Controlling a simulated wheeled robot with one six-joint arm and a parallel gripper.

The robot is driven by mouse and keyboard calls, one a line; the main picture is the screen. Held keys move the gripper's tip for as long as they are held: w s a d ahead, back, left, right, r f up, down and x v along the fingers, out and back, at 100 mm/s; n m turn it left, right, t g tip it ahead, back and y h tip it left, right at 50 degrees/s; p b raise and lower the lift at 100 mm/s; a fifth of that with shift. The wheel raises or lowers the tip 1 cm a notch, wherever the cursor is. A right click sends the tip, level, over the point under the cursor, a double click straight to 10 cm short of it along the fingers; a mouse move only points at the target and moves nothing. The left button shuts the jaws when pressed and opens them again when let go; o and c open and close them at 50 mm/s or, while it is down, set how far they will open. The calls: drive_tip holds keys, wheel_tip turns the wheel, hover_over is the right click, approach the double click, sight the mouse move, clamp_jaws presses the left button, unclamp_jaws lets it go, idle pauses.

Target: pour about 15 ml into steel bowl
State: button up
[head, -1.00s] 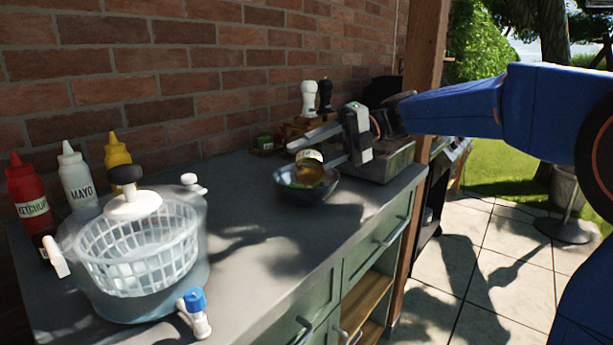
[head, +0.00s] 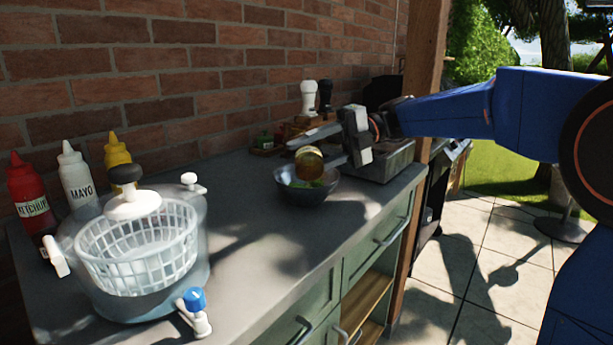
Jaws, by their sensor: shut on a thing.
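A dark steel bowl (head: 306,193) stands on the grey counter near its right end, with something green inside. My gripper (head: 322,148) reaches in from the right and is shut on a small jar of amber liquid (head: 309,163). The jar is tilted over the bowl, with its lower part close to the bowl's opening. I cannot make out a stream of liquid or how much is in the bowl.
A salad spinner (head: 135,250) fills the front left of the counter. Ketchup, mayo (head: 77,180) and mustard bottles stand by the brick wall. A white and a dark mill (head: 308,98) stand behind the bowl. A metal box (head: 385,162) is right of it. The middle counter is clear.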

drive_tip(key=shift+f, duration=0.1)
idle(1.6)
drive_tip(key=shift+s+n+t, duration=0.15)
drive_tip(key=shift+n+t, duration=0.15)
drive_tip(key=shift+n, duration=0.3)
drive_tip(key=shift+s+r+n+t+h, duration=0.15)
drive_tip(key=shift+r+n+t+h, duration=0.15)
drive_tip(key=shift+r+n+t, duration=0.1)
drive_tip(key=shift+f, duration=0.1)
drive_tip(key=shift+n, duration=0.3)
